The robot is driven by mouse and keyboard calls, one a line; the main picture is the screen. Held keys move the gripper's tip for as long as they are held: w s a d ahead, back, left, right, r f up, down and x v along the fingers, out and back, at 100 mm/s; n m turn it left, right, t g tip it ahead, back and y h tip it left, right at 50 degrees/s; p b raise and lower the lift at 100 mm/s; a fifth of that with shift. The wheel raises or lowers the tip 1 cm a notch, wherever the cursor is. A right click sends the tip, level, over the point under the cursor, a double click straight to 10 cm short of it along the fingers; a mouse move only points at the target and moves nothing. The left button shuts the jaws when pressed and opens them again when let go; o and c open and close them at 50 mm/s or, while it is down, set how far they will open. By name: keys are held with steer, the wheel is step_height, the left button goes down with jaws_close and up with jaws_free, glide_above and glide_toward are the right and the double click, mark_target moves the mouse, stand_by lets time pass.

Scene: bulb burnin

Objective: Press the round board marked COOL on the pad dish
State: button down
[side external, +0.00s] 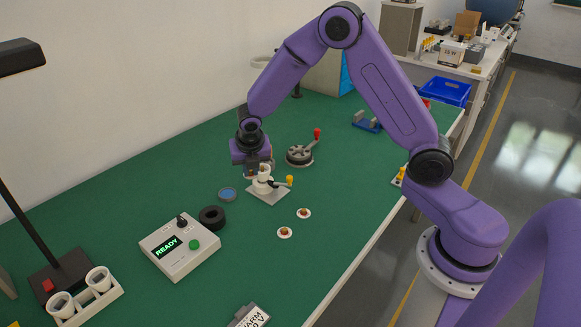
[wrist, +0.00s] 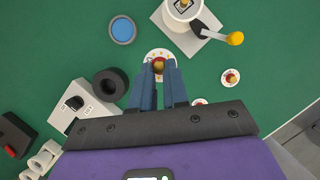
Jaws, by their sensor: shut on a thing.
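My gripper (wrist: 160,75) is shut on a small round white board (wrist: 151,56) with a brass and red part at its centre. Print runs round its rim, but I cannot read whether it says COOL. In the side view my gripper (side external: 262,174) is beside the top of the white lever fixture, and the held board cannot be made out. The blue round dish (side external: 228,194), which looks like the pad dish, lies flat on the mat. It also shows in the wrist view (wrist: 122,30), up and left of the held board, apart from it.
The white lever fixture (side external: 281,193) with a yellow knob stands close by. Two more round boards (side external: 304,213) (side external: 284,233) lie on the green mat. A black ring (side external: 211,217) and a tester reading READY (side external: 180,247) stand left. A red-handled device (side external: 299,155) is behind.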

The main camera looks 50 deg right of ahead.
mark_target(227, 194)
steer(key=w+a+f+n+y, duration=0.1)
steer(key=w+f+n, duration=0.3)
steer(key=w, duration=0.6)
steer(key=shift+s+a+f, duration=0.1)
steer(key=shift+f, duration=1.4)
steer(key=shift+s+a+f, duration=0.1)
steer(key=shift+f, duration=1.35)
steer(key=shift+s+f, duration=0.1)
steer(key=shift+f, duration=0.6)
stand_by(0.4)
steer(key=shift+r, duration=2.6)
